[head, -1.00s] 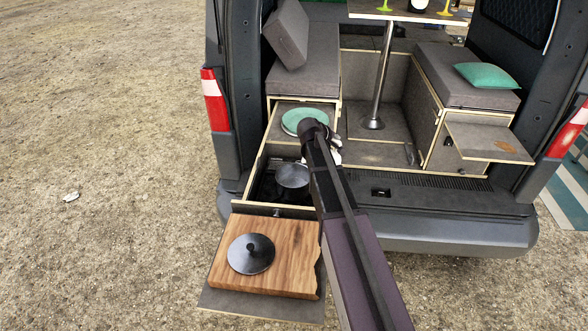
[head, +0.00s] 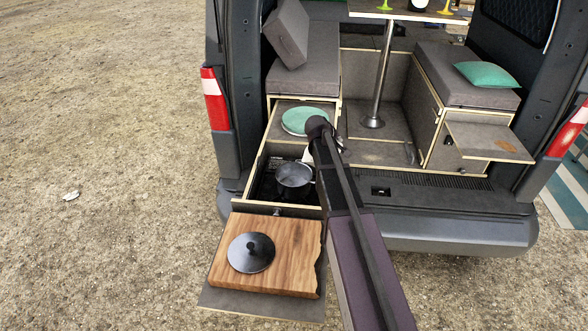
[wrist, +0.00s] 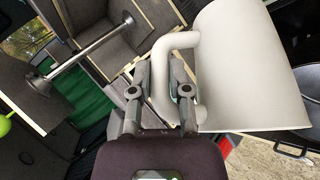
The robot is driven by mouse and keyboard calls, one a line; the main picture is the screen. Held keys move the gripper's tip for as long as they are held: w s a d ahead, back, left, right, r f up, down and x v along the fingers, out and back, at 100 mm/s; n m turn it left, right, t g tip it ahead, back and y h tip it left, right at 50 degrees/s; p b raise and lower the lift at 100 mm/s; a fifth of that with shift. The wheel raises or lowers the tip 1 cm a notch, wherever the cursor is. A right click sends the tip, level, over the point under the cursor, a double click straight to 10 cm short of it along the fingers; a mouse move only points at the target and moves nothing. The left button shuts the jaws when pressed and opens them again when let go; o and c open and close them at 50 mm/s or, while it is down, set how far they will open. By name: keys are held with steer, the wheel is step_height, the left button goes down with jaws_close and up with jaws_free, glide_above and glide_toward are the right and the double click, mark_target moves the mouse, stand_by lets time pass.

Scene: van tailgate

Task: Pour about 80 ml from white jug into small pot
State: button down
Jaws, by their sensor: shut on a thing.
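The white jug (wrist: 250,75) fills the upper right of the wrist view, strongly tilted in that picture. My gripper (wrist: 172,82) is shut on its handle (wrist: 162,85). In the head view my arm hides most of the jug; only a sliver (head: 308,155) shows left of my wrist. The small grey pot (head: 294,181) stands on the dark hob in the pulled-out drawer, just below and left of the jug. Its dark rim and handle (wrist: 291,149) show at the wrist view's right edge. I cannot see any liquid or stream.
A pot lid (head: 251,253) lies on a wooden board (head: 300,275) in front of the drawer. A green plate (head: 304,120) lies behind the hob. A metal table post (head: 381,80) stands to the right. The bench with the green pillow (head: 488,75) is farther right.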

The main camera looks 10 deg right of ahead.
steer(key=shift+w+d+f+m+g+y+b, duration=0.15)
steer(key=shift+d+f+m+g+y+b, duration=0.2)
steer(key=shift+d+f+y, duration=0.95)
steer(key=shift+d+f, duration=0.2)
steer(key=shift+f, duration=0.15)
steer(key=d+f+m+y+b, duration=0.1)
steer(key=d+f+y+b, duration=0.3)
steer(key=f+y+b, duration=0.1)
steer(key=shift+w+d+f+g, duration=0.3)
steer(key=shift+d+f+g, duration=0.05)
steer(key=shift+f, duration=0.35)
steer(key=shift+s, duration=0.1)
stand_by(0.3)
